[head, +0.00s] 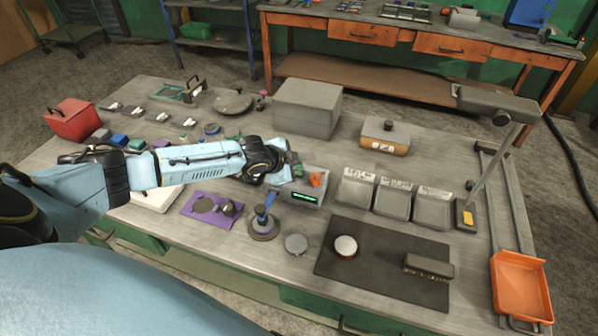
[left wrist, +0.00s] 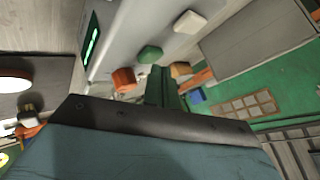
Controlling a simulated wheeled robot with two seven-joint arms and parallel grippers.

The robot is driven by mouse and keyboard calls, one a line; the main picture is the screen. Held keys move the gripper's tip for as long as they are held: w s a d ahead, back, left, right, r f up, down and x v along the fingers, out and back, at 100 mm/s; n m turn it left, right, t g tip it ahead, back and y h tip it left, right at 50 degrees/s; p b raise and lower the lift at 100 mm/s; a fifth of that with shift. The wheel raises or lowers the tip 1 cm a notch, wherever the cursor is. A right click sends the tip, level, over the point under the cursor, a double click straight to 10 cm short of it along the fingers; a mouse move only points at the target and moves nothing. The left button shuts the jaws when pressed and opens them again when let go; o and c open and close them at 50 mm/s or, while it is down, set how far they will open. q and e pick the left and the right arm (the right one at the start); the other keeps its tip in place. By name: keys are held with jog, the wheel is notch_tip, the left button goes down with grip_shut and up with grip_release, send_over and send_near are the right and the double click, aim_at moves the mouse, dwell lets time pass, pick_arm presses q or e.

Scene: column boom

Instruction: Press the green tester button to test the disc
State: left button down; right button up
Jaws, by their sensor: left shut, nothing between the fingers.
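The tester (head: 308,203) is a grey box with a lit green display near the middle of the table; the display also shows in the left wrist view (left wrist: 91,42). The green button (left wrist: 150,54) is a rounded hexagon on the tester's pale top, beside an orange piece (left wrist: 123,79). In the head view the orange piece (head: 316,180) shows, and the green button is hard to tell from my fingertips. My left gripper (head: 296,167) is shut and empty, above the tester's back left; its fingers (left wrist: 165,88) appear close to the green button. I cannot tell whether they touch. My right gripper is out of view. A grey disc (head: 296,243) lies in front of the tester.
Grey trays (head: 356,187) stand right of the tester, and a grey box (head: 308,107) behind it. A dark mat (head: 335,271) holds a white-topped round thing (head: 345,246). A lamp-like arm (head: 495,104) overhangs the right.

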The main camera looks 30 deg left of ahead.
pick_arm(q)
jog(key=shift+f+b, duration=0.3)
jog(key=shift+f, duration=0.2)
dwell(0.5)
jog(key=shift+r, duration=0.1)
jog(key=shift+r+p, duration=0.8)
jog(key=shift+p, duration=0.2)
jog(key=shift+r, duration=0.1)
notch_tip(320, 180, up, 5)
jog(key=p, duration=0.5)
dwell(0.5)
